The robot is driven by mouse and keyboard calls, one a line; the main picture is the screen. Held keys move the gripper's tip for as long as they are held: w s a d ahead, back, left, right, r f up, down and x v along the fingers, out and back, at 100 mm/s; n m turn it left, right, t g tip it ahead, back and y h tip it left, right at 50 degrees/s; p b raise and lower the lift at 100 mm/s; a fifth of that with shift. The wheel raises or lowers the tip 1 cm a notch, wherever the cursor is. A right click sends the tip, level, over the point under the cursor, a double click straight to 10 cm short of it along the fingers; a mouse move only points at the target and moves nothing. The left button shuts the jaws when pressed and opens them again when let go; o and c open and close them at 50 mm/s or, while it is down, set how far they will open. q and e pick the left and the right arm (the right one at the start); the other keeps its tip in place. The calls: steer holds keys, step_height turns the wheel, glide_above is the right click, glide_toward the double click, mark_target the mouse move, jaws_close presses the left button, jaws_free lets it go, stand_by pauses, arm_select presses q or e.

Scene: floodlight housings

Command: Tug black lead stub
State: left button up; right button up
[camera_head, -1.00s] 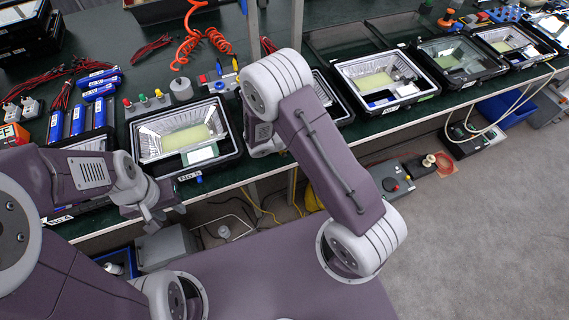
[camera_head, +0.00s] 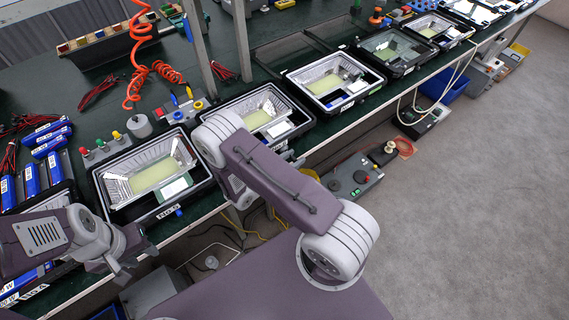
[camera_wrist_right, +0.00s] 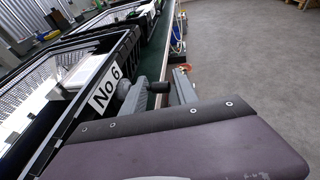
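A floodlight housing marked No 6 (camera_wrist_right: 105,90) fills the left of the right wrist view; in the head view it is the housing (camera_head: 300,117) just behind my right arm. My right gripper (camera_wrist_right: 160,92) is beside its label side, fingers apart, with the bench edge showing between them. A dark rounded piece (camera_wrist_right: 124,88) sits by the label at the left finger; I cannot tell whether it is the black lead stub. In the head view the right fingers are hidden by the arm. My left gripper (camera_head: 120,272) hangs at the bench's front edge; its finger gap is unclear.
Another open housing (camera_head: 108,190) stands left of my right arm, and more housings (camera_head: 372,85) line the bench to the right. A coiled orange hose (camera_head: 140,80) hangs behind. Blue battery packs (camera_head: 32,182) lie at the left. The floor at right is clear.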

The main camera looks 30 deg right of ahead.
steer(key=shift+x, duration=1.55)
steer(key=shift+d, duration=0.1)
jaws_close()
steer(key=shift+c, duration=2.3)
jaws_free()
jaws_close()
steer(key=shift+s, duration=0.1)
steer(key=o, duration=0.8)
jaws_free()
